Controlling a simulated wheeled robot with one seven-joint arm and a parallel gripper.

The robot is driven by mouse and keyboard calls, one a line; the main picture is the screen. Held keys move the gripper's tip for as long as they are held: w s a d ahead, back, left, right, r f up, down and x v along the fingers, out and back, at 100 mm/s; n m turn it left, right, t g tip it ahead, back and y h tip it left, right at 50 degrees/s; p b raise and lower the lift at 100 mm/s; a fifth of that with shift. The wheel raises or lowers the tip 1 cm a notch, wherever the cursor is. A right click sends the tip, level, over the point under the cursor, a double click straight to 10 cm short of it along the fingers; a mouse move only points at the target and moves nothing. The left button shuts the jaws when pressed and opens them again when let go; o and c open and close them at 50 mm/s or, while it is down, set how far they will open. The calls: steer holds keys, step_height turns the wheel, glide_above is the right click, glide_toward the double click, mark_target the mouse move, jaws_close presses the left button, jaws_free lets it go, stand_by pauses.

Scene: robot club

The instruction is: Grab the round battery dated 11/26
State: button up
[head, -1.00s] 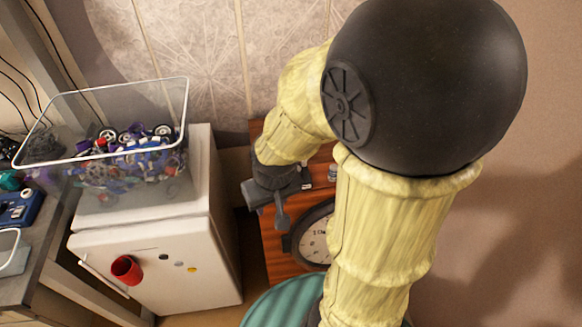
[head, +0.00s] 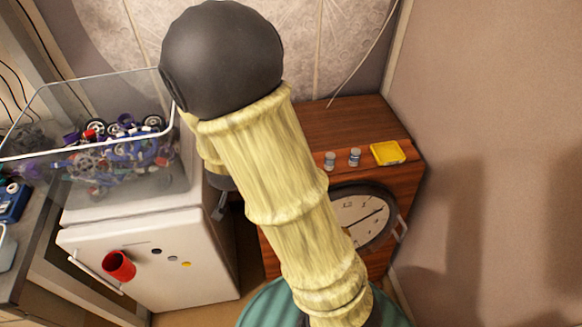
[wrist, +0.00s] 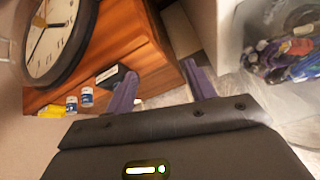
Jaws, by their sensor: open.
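Two small round batteries stand upright side by side near the front edge of the wooden cabinet top: the left one (head: 330,160) and the right one (head: 355,157). They also show in the wrist view, one (wrist: 87,96) nearer my fingers and the other (wrist: 71,104) farther left. Both are pale with blue; no date can be read on either. My gripper (wrist: 159,69) is open with nothing between its fingers. It is beside the cabinet, apart from both batteries. In the head view only a dark part of it shows behind my arm.
A yellow flat item (head: 387,153) lies right of the batteries. A dark box with a white label (wrist: 112,76) sits by one finger. A clock (head: 362,215) is at the cabinet front. A clear bin of parts (head: 40,106) stands on a white fridge (head: 200,255). The cabinet top's back is clear.

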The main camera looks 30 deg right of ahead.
steer(key=d+f+m+h+b, duration=0.1)
steer(key=m+h, duration=0.1)
steer(key=h, duration=0.1)
steer(key=d+m+h, duration=0.2)
steer(key=h, duration=0.1)
steer(key=d+f+m+h+b, duration=0.1)
steer(key=d+h, duration=0.1)
steer(key=h, duration=0.1)
steer(key=shift+f+m+t+h+b, duration=0.3)
steer(key=shift+f+m+h+b, duration=0.05)
steer(key=shift+m+h, duration=0.05)
steer(key=shift+d, duration=0.15)
steer(key=x, duration=1.2)
steer(key=shift+w, duration=0.1)
